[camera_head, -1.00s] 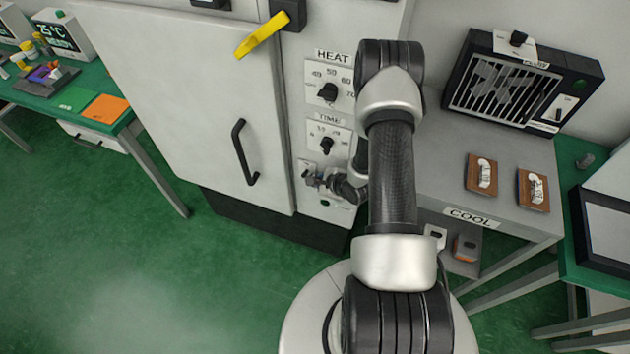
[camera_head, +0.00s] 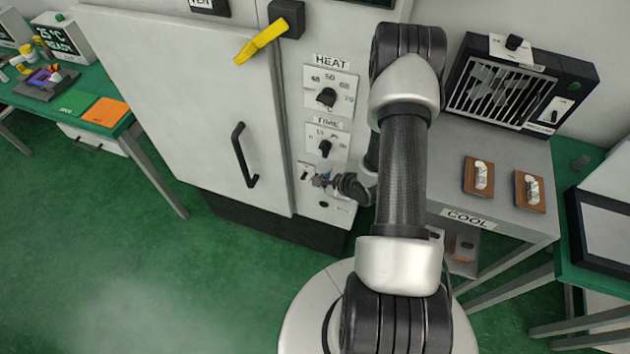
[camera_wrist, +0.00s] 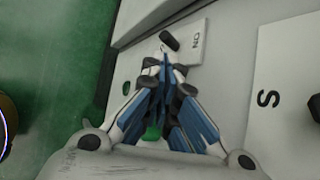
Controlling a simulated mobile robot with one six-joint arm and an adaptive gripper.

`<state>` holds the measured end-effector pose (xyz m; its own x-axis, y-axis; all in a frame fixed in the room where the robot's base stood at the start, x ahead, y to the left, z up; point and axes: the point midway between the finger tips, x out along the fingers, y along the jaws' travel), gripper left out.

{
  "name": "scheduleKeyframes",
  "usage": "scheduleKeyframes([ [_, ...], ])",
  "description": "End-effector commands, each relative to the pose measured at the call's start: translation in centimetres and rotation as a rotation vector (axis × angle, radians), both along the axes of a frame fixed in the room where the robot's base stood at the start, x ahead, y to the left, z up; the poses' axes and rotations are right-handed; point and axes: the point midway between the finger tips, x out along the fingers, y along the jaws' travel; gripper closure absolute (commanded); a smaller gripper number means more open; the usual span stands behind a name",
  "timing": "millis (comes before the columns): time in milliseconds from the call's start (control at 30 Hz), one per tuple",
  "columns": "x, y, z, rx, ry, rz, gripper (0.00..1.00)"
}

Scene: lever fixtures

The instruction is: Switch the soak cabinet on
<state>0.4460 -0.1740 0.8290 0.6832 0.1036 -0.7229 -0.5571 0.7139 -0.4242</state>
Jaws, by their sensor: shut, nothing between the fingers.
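The soak cabinet (camera_head: 190,90) is the large pale cabinet with a black door handle. Low on its right-hand panel is a small white switch plate (camera_head: 306,172). My gripper (camera_head: 322,180) is shut and empty, just right of and slightly below the plate in the head view. In the wrist view its fingertips (camera_wrist: 165,62) point at the toggle, close to it; contact cannot be told.
The HEAT knob (camera_head: 327,97) and TIME knob (camera_head: 325,148) sit above the switch. A yellow lever (camera_head: 262,40) is at the door's top. The COOL bench (camera_head: 450,180) stands right; the floor at left is clear.

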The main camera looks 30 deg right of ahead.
Motion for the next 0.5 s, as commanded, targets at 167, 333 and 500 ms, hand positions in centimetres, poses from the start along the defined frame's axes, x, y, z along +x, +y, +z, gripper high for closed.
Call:
scheduleKeyframes([
  [167,-2.8,-0.6,2.9,0.0,0.0,-0.006,1.0],
  [333,-4.6,-0.8,4.7,0.001,0.003,-0.005,1.0],
  [500,-5.4,-0.9,5.4,0.001,0.005,-0.003,1.0],
])
